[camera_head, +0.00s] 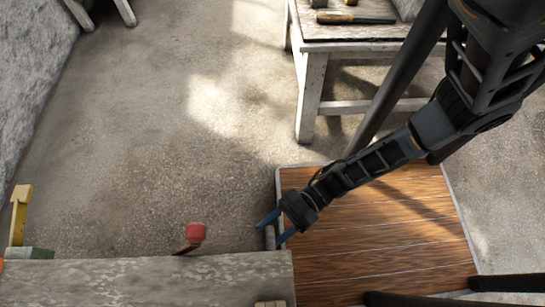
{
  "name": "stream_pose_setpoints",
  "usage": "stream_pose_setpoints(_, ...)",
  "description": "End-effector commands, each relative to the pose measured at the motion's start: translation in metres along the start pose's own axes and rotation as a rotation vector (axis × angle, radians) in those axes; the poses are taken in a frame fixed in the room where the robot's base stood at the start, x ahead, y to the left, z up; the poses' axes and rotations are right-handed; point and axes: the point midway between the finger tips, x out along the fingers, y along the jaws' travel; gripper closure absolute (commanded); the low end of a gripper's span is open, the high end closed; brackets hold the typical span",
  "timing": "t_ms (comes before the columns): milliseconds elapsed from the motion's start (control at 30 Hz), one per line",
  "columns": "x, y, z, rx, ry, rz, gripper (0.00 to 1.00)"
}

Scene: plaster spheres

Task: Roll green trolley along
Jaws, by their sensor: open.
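A low, flat platform (400,238) with brown wooden planks and a pale grey rim lies at the lower right. It may be the trolley, but no green shows on it, and its wheels are hidden. A short grey upright bar (269,238) stands at its left edge, perhaps a handle. My gripper (276,229) reaches in from the upper right over the platform. Its blue fingers are open, one on each side of the bar's upper part. I cannot tell whether they touch it.
A weathered bench (150,282) runs along the lower left, close to my gripper. A red knob (196,232) and a yellow-handled green object (30,253) are by it. A worn table (350,32) with tools stands at the top. The concrete floor (150,130) left of centre is clear.

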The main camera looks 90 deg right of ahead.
Motion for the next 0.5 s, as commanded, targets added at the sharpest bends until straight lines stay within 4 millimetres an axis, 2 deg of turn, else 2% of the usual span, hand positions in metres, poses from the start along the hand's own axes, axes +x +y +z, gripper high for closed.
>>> stream_pose_setpoints(167, -0.018, 0.000, 0.001, 0.000, -0.003, 0.000, 0.54)
stream_pose_setpoints(400, -0.058, -0.001, 0.001, 0.001, -0.005, -0.001, 0.54)
stream_pose_setpoints(500, -0.069, 0.000, 0.001, 0.001, -0.003, -0.001, 0.54)
